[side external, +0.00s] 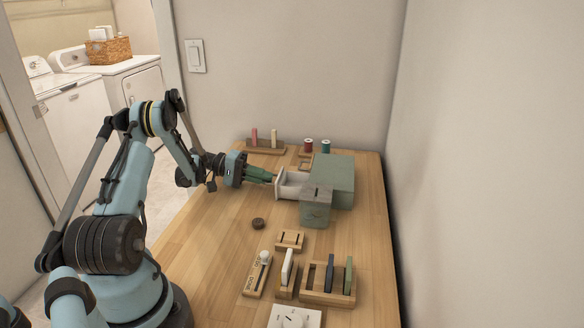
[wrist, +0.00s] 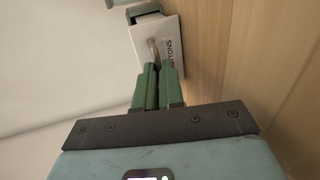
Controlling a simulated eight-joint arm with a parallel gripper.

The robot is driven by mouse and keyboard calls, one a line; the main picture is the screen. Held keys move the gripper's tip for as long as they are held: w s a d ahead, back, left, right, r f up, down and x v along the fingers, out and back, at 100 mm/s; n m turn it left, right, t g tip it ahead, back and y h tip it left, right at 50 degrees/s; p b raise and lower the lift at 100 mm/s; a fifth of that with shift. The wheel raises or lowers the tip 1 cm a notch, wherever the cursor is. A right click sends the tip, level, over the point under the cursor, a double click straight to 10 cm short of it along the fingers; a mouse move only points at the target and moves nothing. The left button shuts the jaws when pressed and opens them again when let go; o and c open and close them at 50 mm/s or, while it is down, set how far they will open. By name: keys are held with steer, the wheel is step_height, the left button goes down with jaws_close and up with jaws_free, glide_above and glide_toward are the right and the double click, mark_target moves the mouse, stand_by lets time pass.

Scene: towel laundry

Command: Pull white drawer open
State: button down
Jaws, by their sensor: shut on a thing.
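The white drawer (side external: 291,184) stands partly out of the green box (side external: 333,178) on the wooden table, toward the left. In the wrist view the drawer's white front (wrist: 169,47) carries dark lettering and a metal handle (wrist: 152,50). My gripper (side external: 271,177) reaches in from the left, level with the drawer front. In the wrist view its green fingers (wrist: 158,67) are close together and shut on the handle. The fingertips hide part of the handle. The drawer's inside looks empty in the side view, but little of it shows.
A green block with a slot (side external: 315,208) stands in front of the box. A dark round knob (side external: 258,223) lies on the table. Wooden holders (side external: 328,296) stand at the front. Red and teal spools (side external: 308,145) stand behind. Bare table (side external: 205,235) lies to the left.

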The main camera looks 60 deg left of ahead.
steer(key=c, duration=1.3)
jaws_free()
steer(key=shift+o, duration=0.2)
steer(key=shift+s+a+r, duration=0.1)
steer(key=shift+s+a, duration=0.05)
steer(key=shift+a, duration=0.05)
steer(key=v, duration=0.2)
steer(key=shift+s+a, duration=0.2)
step_height(320, 180, up, 7)
steer(key=shift+d, duration=0.1)
